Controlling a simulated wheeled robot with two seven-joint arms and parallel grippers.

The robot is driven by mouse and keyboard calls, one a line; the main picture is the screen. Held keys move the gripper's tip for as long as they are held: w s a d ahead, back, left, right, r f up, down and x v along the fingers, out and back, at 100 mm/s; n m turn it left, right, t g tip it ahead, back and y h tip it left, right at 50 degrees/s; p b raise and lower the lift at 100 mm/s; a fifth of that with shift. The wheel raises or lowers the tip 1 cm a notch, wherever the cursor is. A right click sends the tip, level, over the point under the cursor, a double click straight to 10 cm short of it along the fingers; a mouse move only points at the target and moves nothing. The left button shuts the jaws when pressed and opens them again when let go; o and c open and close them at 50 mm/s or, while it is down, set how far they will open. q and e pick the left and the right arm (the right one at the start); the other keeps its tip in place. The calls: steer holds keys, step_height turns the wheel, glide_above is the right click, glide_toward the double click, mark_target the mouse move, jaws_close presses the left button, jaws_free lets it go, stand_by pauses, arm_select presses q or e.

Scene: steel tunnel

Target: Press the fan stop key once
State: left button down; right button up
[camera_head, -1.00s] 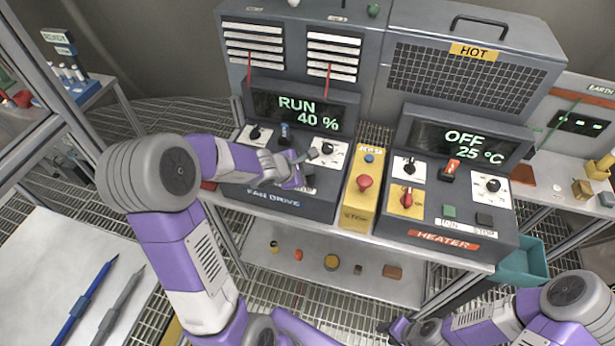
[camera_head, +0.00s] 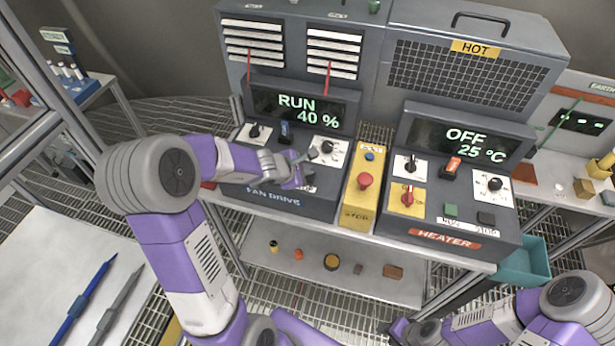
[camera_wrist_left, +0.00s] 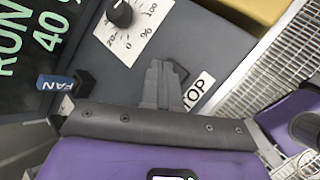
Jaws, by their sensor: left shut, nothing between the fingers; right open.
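The fan drive unit (camera_head: 255,190) has a display (camera_head: 300,112) reading RUN 40 %. My left gripper (camera_head: 303,158) is over the right part of its panel, by the percent dial (camera_head: 327,149). In the left wrist view, the shut, empty fingers (camera_wrist_left: 158,70) are beside the dark stop key (camera_wrist_left: 181,70), which they partly hide. I cannot tell whether the fingertips touch the key. My right gripper (camera_head: 392,326) is low at the bottom, open and away from the panels.
A yellow box with a red mushroom button (camera_head: 365,180) stands right of the fan panel. Beyond it is the heater unit (camera_head: 444,238), its display (camera_head: 462,140) reading OFF 25 °C. The blue FAN switch (camera_wrist_left: 55,82) is left of my fingers in the left wrist view.

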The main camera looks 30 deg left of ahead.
arm_select(q)
steer(key=shift+f+b, duration=0.5)
stand_by(0.8)
steer(key=shift+r, duration=0.1)
steer(key=shift+r+p, duration=0.75)
steer(key=shift+r, duration=0.05)
step_height(320, 180, up, 5)
steer(key=p, duration=0.4)
steer(key=shift+p, duration=0.35)
steer(key=shift+f, duration=0.1)
stand_by(0.5)
